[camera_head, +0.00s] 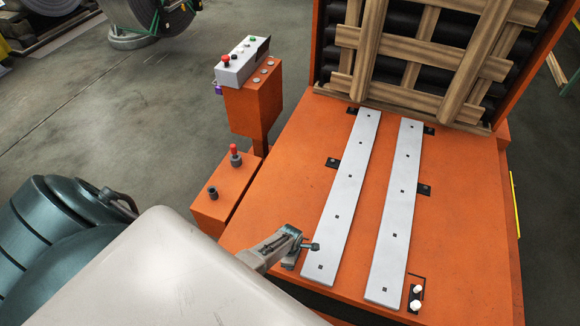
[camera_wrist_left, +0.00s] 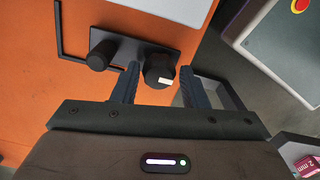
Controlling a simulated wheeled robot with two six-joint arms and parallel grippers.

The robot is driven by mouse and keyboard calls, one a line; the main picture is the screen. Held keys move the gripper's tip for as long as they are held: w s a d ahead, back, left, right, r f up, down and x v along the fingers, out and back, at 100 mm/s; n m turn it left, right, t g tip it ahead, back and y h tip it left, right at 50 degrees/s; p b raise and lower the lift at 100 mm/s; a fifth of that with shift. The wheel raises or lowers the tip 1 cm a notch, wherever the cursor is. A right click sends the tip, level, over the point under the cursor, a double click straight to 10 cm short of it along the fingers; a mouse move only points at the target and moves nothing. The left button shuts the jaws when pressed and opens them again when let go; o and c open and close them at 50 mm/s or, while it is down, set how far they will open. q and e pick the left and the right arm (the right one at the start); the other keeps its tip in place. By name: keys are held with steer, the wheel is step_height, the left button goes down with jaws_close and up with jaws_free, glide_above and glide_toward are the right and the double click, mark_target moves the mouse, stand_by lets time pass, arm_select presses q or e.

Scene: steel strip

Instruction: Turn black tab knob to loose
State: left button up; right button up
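In the left wrist view two black knobs stand on a dark plate (camera_wrist_left: 130,43) fixed to the orange surface. The right knob (camera_wrist_left: 157,62) has a small pale mark at its lower right. The left knob (camera_wrist_left: 101,54) is a plain short cylinder. My left gripper (camera_wrist_left: 160,74) is open, with one finger on each side of the right knob and a small gap showing at both sides. In the head view my left gripper (camera_head: 290,243) is low beside the left pale strip and hides most of this plate. My right gripper is not in view.
Two pale strips, the left (camera_head: 343,195) and the right (camera_head: 399,215), lie on the orange bed (camera_head: 470,230). Two white knobs (camera_head: 416,297) stand at the right strip's near end. A button box (camera_head: 242,62) and a red-topped post (camera_head: 235,156) are at the left.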

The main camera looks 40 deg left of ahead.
arm_select(q)
steer(key=shift+o, duration=0.7)
steer(key=shift+r, duration=0.25)
step_height(320, 180, up, 8)
steer(key=shift+r+p, duration=0.15)
steer(key=shift+p, duration=1.1)
steer(key=shift+r, duration=1.05)
